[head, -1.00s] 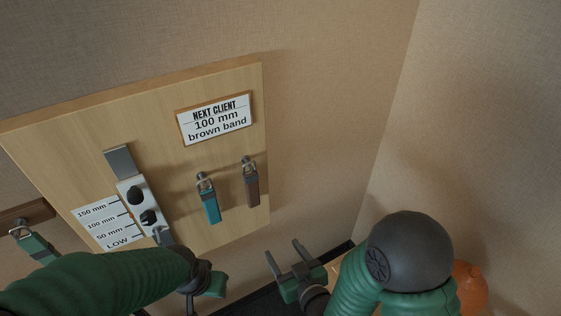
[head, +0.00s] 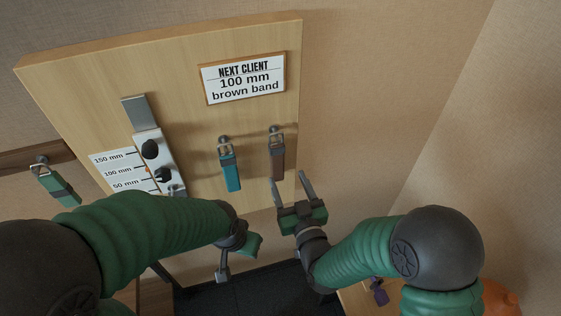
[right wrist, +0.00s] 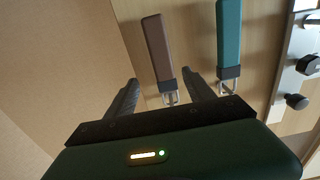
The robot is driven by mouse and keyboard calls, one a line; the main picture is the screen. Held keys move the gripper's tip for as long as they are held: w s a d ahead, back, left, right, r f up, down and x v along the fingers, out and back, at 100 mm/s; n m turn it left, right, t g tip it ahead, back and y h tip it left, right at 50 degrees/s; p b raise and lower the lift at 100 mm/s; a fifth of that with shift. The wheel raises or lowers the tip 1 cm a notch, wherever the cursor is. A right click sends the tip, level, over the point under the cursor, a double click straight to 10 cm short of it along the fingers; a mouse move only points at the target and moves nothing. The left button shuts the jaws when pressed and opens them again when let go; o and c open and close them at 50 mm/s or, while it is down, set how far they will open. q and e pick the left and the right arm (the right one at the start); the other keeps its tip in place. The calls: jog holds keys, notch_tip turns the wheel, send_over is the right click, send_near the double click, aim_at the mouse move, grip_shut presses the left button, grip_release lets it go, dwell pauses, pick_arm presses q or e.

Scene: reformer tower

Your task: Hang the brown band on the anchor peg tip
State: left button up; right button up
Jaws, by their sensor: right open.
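The brown band (head: 277,160) hangs by its metal ring from a peg on the wooden board, right of the teal band. It also shows in the right wrist view (right wrist: 158,48), its ring end between the finger directions. My right gripper (head: 288,180) is open and empty, just below and in front of the brown band. Its fingers show apart in the right wrist view (right wrist: 160,80). A metal carriage (head: 155,160) with black knobs sits on the board; I cannot clearly make out the anchor peg tip. My left gripper (head: 232,262) is low, partly hidden by its own arm.
The teal band (head: 230,170) hangs close left of the brown one. A green band (head: 58,185) hangs at far left. A height scale (head: 118,170) and a sign (head: 243,78) reading "100 mm brown band" are on the board. An orange object (head: 500,298) stands lower right.

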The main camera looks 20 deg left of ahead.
aim_at(277, 164)
jog(key=x, duration=0.2)
jog(key=p+x, duration=0.1)
jog(key=x, duration=0.1)
jog(key=a+x, duration=0.1)
jog(key=x, duration=0.1)
jog(key=shift+a+f, duration=0.2)
jog(key=shift+f, duration=0.1)
jog(key=shift+w+a+f, duration=0.1)
jog(key=shift+w, duration=0.15)
jog(key=shift+d, duration=0.35)
jog(key=shift+s+d, duration=0.15)
jog(key=shift+d, duration=0.05)
jog(key=c, duration=0.5)
jog(key=shift+a, duration=0.3)
grip_shut()
